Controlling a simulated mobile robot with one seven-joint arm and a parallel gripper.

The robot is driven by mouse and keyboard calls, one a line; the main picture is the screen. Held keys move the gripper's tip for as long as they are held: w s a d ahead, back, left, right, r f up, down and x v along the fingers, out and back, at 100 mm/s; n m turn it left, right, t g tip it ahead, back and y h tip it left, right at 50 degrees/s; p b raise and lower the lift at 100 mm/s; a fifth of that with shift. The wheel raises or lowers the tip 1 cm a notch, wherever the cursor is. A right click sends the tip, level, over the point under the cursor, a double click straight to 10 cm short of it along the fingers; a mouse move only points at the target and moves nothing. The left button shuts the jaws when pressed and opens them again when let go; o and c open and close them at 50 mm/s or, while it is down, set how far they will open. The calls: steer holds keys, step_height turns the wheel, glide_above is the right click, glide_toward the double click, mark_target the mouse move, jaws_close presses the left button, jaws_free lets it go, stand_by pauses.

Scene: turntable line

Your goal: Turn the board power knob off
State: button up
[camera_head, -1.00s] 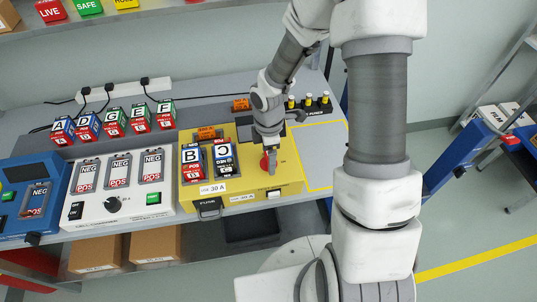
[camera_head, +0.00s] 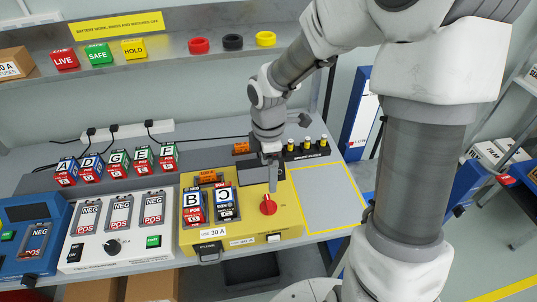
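The yellow power board (camera_head: 252,222) sits on the grey bench, with a round red knob (camera_head: 268,206) on its right part. A small label is printed to the right of the knob; which way the knob points is too small to tell. My gripper (camera_head: 272,188) hangs down just behind and above the knob, with a visible gap between the fingers and the knob. The fingers show edge-on as one narrow grey strip, so their opening is hidden. Batteries B (camera_head: 193,207) and C (camera_head: 227,203) sit in the board's left part.
A white charger (camera_head: 118,240) and a blue unit (camera_head: 30,240) stand left of the board. Several lettered batteries and a power strip (camera_head: 125,132) are behind. Spare fuses (camera_head: 306,150) stand at the back right. A yellow-outlined bench area (camera_head: 328,197) on the right is empty.

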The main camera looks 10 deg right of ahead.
steer(key=shift+r, duration=2)
steer(key=s+d+r+m+t, duration=0.2)
steer(key=s+r+m+t, duration=0.25)
steer(key=r+m, duration=0.8)
steer(key=s+d+r+m+t, duration=0.1)
steer(key=s+m, duration=0.4)
steer(key=s, duration=0.6)
step_height(320, 180, up, 2)
steer(key=shift+s+d+r+m, duration=0.15)
steer(key=shift+d+r+m, duration=0.05)
steer(key=shift+d+m, duration=0.2)
